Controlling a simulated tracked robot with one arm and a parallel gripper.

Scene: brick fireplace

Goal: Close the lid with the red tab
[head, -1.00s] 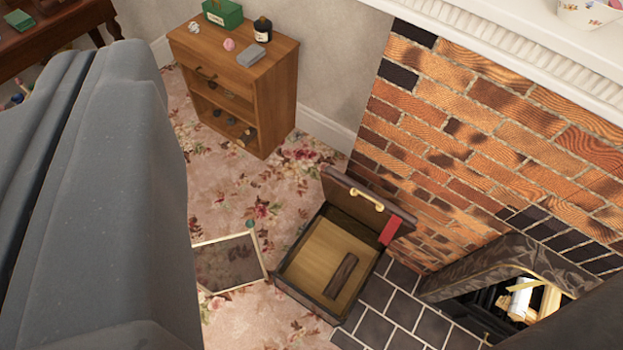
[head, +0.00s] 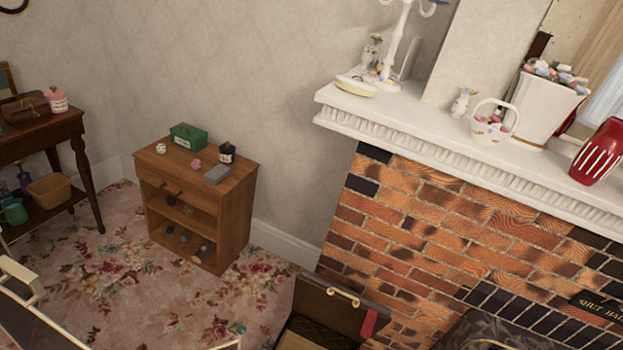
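The open box (head: 303,336) stands on the floor by the brick fireplace, at the bottom edge of the head view, and most of its body is cut off. Its dark brown lid (head: 325,306) stands raised at the back, leaning against or close to the bricks. A brass handle (head: 343,296) is on the lid. The red tab (head: 369,323) hangs at the lid's right edge. My gripper is not in view.
A small wooden cabinet (head: 235,218) with small items on top stands beyond the box. A gold-edged frame (head: 22,278) shows at the bottom left. A white mantel (head: 420,127) overhangs on the right. Floral carpet (head: 110,270) lies open between.

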